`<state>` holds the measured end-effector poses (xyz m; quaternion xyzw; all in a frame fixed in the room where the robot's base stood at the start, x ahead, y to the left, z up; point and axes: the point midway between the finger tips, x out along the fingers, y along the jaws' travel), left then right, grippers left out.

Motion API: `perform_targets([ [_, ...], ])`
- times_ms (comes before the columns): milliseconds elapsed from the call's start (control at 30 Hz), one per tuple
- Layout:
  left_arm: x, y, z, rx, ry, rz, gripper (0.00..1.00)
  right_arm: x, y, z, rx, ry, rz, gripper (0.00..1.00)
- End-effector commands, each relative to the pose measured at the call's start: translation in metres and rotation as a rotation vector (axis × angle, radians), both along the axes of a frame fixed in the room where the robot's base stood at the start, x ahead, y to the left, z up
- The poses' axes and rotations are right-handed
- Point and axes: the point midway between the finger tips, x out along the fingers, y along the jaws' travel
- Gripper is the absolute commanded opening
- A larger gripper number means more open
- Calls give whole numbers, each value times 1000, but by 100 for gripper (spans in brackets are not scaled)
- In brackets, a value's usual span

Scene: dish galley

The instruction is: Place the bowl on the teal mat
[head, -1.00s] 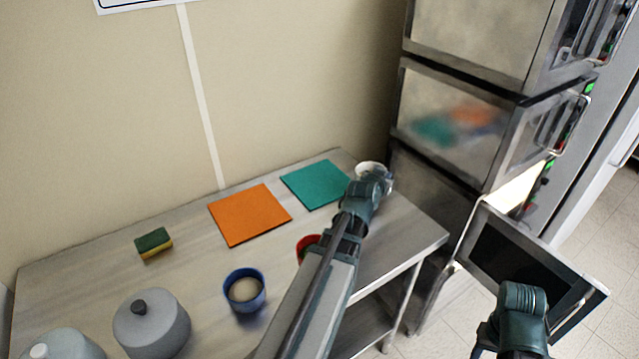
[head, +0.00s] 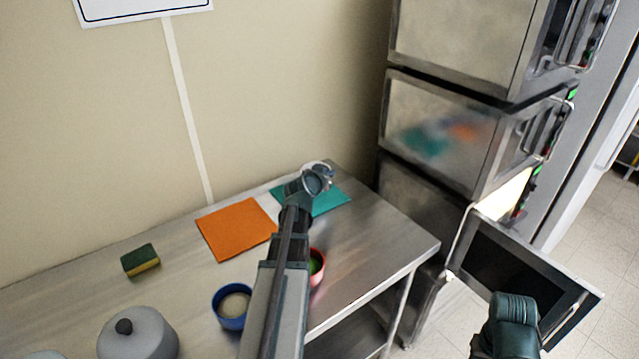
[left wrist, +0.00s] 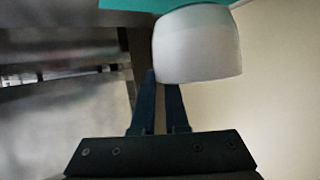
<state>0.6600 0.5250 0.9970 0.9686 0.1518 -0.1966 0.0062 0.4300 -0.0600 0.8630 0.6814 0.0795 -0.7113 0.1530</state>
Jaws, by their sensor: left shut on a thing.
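My left gripper (head: 320,176) is shut on the white bowl (left wrist: 197,45), gripping it at its near side in the left wrist view (left wrist: 160,85). In the head view only a bit of the bowl's pale rim (head: 311,165) shows; my gripper hides the rest. The bowl is at the back part of the teal mat (head: 332,201), as seen in the head view. A strip of the mat (left wrist: 145,4) shows beyond the bowl in the left wrist view. I cannot tell how high above the mat the bowl is. Of my right arm only a link shows, at the lower right.
An orange mat (head: 236,229) lies left of the teal one. A blue cup (head: 231,307), a red cup (head: 318,268), a sponge (head: 140,261) and a grey lidded pot (head: 138,335) stand on the steel table (head: 378,237). An open oven door (head: 520,270) is at right.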

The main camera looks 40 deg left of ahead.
Motion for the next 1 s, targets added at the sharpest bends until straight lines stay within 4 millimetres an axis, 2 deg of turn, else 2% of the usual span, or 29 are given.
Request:
perform_targets([
  [100, -2, 11, -1, 1, -1, 1, 0, 0, 0, -1, 0, 0, 0, 50],
  [367, -3, 15, -1, 0, 0, 1, 0, 0, 0, -1, 0, 0, 0, 50],
  [500, -6, 28, -4, 1, -1, 2, 0, 0, 0, -5, 0, 0, 0, 50],
  [600, -6, 25, -23, 1, -1, 0, 0, 0, 0, -23, 0, 0, 0, 50],
  [733, -6, 25, -38, 1, -1, 0, 0, 0, 0, -38, 0, 0, 0, 50],
  [1000, -6, 25, -37, 1, -1, 0, 0, 0, 0, -37, 0, 0, 0, 50],
])
